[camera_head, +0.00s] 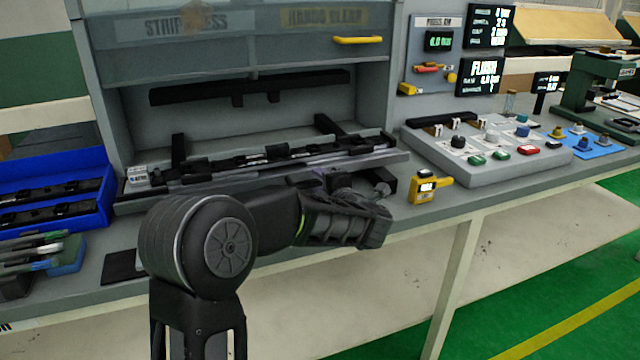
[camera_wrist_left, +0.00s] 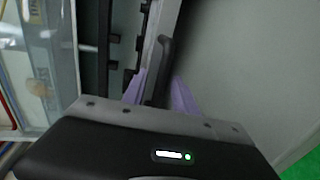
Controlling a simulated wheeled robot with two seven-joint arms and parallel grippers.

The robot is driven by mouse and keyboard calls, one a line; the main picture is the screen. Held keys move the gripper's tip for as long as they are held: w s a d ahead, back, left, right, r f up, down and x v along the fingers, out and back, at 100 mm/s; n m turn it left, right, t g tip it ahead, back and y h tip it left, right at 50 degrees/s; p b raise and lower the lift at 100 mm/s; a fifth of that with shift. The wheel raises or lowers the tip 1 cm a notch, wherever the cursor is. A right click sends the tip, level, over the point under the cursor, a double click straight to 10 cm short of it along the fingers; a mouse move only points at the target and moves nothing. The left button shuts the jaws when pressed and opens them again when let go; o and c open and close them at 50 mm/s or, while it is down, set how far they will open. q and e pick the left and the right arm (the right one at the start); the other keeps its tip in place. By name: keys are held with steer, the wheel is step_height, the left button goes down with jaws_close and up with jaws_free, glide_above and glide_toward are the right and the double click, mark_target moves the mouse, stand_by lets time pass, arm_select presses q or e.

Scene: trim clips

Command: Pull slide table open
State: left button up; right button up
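The slide table (camera_head: 385,160) is a grey plate low in the opening of the grey press, bearing a long row of black clips and rails. Its front edge sits close to the bench's front. My left gripper (camera_head: 338,182) is at this front edge, partly hidden behind my own forearm. In the left wrist view, the purple fingers of my left gripper (camera_wrist_left: 160,88) stand apart, one on each side of a dark upright bar handle (camera_wrist_left: 164,62). The gap between fingers and handle looks very small; firm contact cannot be made out. My right gripper is out of view.
A yellow device (camera_head: 426,189) stands on the bench just right of my gripper. A sloped button panel (camera_head: 490,170) lies further right. A blue bin (camera_head: 100,205) with black strips is at left. The press's clear guard (camera_head: 230,45) with a yellow handle (camera_head: 358,40) is above.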

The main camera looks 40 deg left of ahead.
arm_select(q)
steer(key=v, duration=0.7)
steer(key=shift+s+d, duration=0.15)
steer(key=shift+d, duration=0.05)
